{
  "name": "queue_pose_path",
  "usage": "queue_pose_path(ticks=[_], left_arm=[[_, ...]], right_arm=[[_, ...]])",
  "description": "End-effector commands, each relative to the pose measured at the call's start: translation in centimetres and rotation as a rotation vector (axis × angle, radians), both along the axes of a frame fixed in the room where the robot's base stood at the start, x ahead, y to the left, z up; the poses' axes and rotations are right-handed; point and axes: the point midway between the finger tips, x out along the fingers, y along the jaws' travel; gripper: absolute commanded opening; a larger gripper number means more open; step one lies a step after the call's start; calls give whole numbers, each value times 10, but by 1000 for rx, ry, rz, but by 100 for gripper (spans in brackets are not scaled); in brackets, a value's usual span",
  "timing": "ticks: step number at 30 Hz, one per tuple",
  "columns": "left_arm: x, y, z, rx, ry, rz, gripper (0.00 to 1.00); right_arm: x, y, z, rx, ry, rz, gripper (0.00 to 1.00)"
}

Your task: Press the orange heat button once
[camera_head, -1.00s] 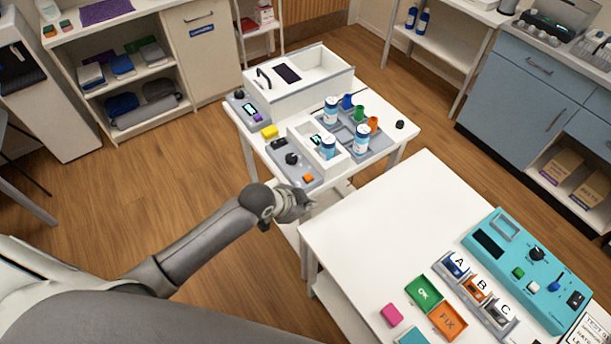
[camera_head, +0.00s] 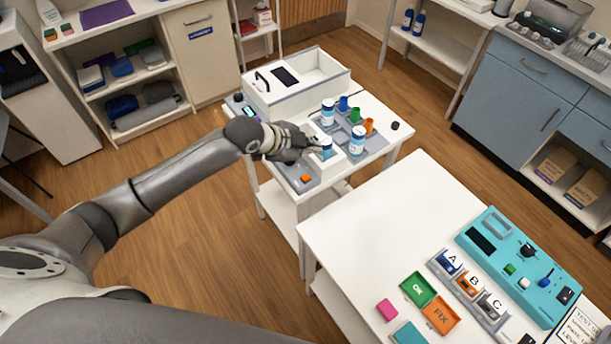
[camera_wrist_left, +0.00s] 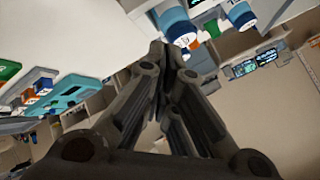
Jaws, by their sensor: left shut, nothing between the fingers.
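The orange heat button (camera_head: 305,178) sits on the front end of a grey control panel (camera_head: 296,172) on the small white cart. My left gripper (camera_head: 316,146) is above the back part of this panel, beside the white box that holds a blue-capped bottle (camera_head: 326,149). It hides the panel's black knob. The button shows uncovered in front of and below the gripper, apart from it. In the left wrist view the fingers (camera_wrist_left: 168,48) are closed together and empty, close to a blue-capped bottle (camera_wrist_left: 181,27). My right gripper is not in view.
A grey tray (camera_head: 372,146) with bottles and coloured cups stands to the right of the gripper. A white open-topped box (camera_head: 325,72) stands behind. A larger white table (camera_head: 350,215) with colored trays and a teal device (camera_head: 500,262) is at the right front.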

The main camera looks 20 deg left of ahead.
Motion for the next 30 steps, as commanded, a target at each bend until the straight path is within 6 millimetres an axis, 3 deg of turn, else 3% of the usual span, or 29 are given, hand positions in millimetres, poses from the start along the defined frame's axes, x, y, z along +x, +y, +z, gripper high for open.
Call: queue_pose_path(ticks=[8,22,30], left_arm=[[0,0,-14,-1,0,1,0],[0,0,-70,0,1,1,0],[0,0,-88,0,1,1,0]], right_arm=[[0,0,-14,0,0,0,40],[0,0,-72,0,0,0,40],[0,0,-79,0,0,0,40]])
